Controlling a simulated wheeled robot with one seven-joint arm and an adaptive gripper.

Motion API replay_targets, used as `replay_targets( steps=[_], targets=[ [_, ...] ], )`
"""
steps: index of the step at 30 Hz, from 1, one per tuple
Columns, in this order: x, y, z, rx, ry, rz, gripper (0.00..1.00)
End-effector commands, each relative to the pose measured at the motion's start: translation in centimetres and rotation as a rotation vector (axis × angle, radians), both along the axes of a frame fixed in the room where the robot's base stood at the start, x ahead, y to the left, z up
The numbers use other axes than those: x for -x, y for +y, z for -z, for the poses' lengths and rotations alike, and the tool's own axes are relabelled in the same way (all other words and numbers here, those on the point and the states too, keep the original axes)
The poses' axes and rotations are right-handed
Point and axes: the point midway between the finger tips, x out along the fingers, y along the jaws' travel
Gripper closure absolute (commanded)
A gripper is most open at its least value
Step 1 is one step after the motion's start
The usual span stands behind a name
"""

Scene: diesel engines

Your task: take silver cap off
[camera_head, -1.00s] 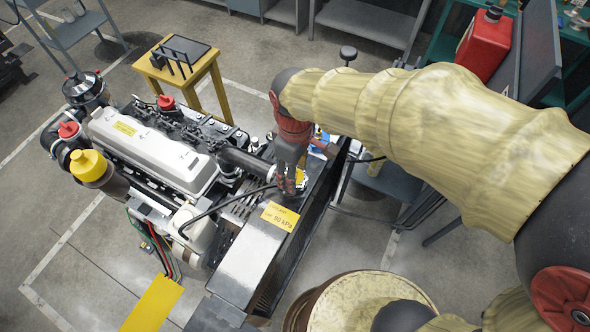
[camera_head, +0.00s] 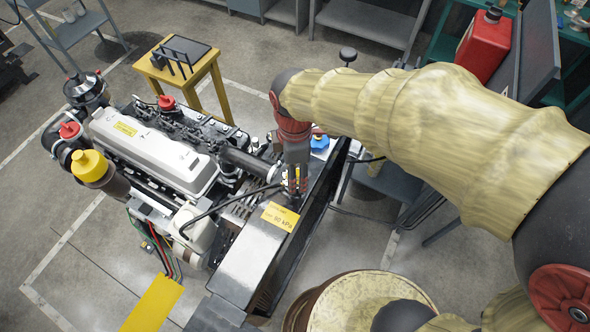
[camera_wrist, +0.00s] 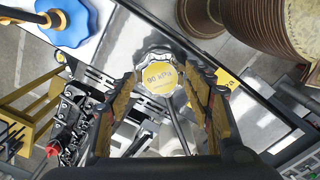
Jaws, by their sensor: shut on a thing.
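The silver cap (camera_wrist: 148,58) has a scalloped metal rim and a yellow top reading 90 kPa. It sits on the long grey metal tank (camera_head: 245,262) beside the engine. My gripper (camera_wrist: 168,82) points down at the cap, with one finger on each side, shut on its rim. In the head view my gripper (camera_head: 295,182) hides nearly all of the cap, and only a little yellow shows between the fingers. I cannot tell whether the cap is lifted off its neck.
A yellow label (camera_head: 281,216) is on the tank just in front of my gripper. A blue cap (camera_head: 320,142) is behind it. The engine (camera_head: 155,150) with hoses is close on the left. A round drum (camera_head: 375,295) stands at front right.

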Motion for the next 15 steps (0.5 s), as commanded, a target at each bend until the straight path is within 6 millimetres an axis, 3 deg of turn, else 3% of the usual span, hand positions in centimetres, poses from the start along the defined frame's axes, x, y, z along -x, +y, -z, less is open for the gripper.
replay_targets(
  steps=[15],
  targets=[
    [0.0,0.0,-1.6,0.000,0.001,0.002,1.00]
  ],
)
